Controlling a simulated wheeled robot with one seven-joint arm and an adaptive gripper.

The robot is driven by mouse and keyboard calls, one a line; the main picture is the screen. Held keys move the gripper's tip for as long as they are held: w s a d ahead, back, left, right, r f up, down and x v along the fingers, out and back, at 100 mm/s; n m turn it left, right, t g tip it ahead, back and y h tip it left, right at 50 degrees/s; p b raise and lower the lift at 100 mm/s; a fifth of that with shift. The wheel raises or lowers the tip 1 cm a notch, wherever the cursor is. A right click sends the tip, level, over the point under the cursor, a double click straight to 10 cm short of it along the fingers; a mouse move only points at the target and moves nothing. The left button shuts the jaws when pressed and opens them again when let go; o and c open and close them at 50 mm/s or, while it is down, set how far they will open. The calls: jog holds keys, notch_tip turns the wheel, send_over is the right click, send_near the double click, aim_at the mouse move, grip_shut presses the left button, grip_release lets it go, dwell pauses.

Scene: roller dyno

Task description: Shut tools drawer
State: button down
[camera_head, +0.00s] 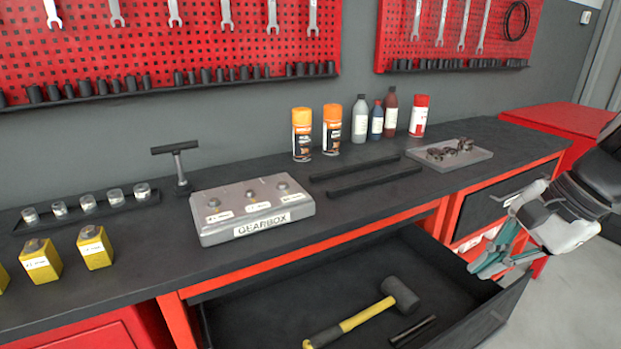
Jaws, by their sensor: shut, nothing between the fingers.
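The tools drawer (415,250) is pulled out from under the dark workbench, in the lower middle of the head view. Its front panel is at the lower right and partly cut off by the frame. Inside lie a mallet (368,311) with a yellow handle and dark head, and a dark bar-shaped tool (412,330). My gripper (480,270) is at the right, near the drawer's right front corner. Its fingers are shut and empty. I cannot tell whether it touches the drawer.
The bench top (370,205) holds a grey gearbox box (253,208), dark rails, a metal tray (449,155), bottles and spray cans, yellow blocks (94,247) and a T-handle tool (178,165). A second cabinet (485,200) stands right of the drawer, behind my gripper. Grey floor is clear at the right.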

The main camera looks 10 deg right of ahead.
jog(key=s+d+f+m+t+b, duration=0.3)
jog(key=d+f+m+b, duration=0.2)
jog(key=d+f+m, duration=0.5)
jog(key=s+d+f+m+t+b, duration=0.3)
jog(key=d+f+m+b, duration=0.3)
jog(key=d+f, duration=0.75)
jog(key=b, duration=0.4)
send_near(499, 321)
jog(key=shift+m+h, duration=0.3)
jog(key=shift+h, duration=0.1)
jog(key=shift+x, duration=2.55)
jog(key=shift+a, duration=0.15)
jog(key=w+a+p, duration=0.1)
jog(key=w+a, duration=0.2)
jog(key=w, duration=0.6)
jog(key=w+a+p, duration=0.1)
jog(key=w+a, duration=0.2)
jog(key=w, duration=0.7)
jog(key=w+a+p, duration=0.1)
jog(key=w+a, duration=0.2)
jog(key=w, duration=0.6)
jog(key=shift+w+a, duration=0.1)
jog(key=shift+w, duration=0.15)
jog(key=shift+w+a, duration=0.1)
jog(key=shift+r, duration=0.1)
